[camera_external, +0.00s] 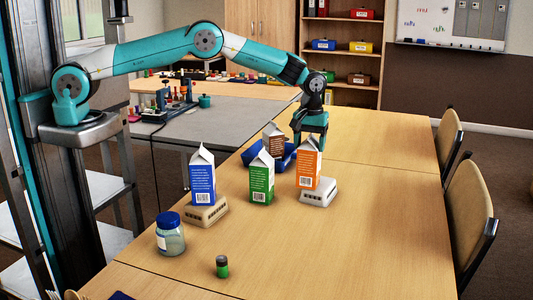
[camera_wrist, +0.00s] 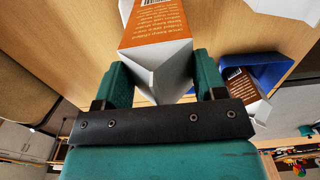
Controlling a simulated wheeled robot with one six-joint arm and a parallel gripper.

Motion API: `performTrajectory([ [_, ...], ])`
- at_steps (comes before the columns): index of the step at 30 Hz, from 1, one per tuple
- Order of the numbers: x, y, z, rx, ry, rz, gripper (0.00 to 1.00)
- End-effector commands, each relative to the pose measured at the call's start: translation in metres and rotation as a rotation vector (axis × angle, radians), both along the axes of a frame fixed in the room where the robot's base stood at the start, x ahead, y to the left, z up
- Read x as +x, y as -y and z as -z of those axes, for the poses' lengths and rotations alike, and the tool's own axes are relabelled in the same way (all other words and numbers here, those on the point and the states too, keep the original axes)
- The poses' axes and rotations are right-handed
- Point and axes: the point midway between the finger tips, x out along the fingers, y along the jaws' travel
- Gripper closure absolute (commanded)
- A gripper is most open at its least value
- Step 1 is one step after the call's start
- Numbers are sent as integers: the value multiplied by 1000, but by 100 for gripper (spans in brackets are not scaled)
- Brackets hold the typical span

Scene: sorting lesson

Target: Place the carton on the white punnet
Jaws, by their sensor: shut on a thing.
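An orange carton (camera_external: 308,169) with a white gable top is upright at the white punnet (camera_external: 320,197), at the right of the group. Its base looks to be at the punnet's top; I cannot tell whether it bears fully on it. My gripper (camera_external: 310,128) comes down from behind and is shut on this carton near its top. In the wrist view the orange carton (camera_wrist: 157,45) sits between the two green fingers of my gripper (camera_wrist: 155,85).
A green carton (camera_external: 262,180) stands on the table just left. A blue carton (camera_external: 202,183) stands on a beige punnet (camera_external: 205,213). A brown carton (camera_external: 273,141) is at a blue punnet (camera_external: 253,156) behind. A jar (camera_external: 170,238) and a small green-black cylinder (camera_external: 222,267) stand in front. The table's right side is clear.

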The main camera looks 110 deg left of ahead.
Motion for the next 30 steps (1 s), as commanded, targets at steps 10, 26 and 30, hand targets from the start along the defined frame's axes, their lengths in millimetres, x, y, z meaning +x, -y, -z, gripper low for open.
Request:
performTrajectory([
  [10,0,0,3,0,0,0,10],
  [26,1,0,-28,2,4,0,10],
  [30,1,0,-61,3,4,0,10],
])
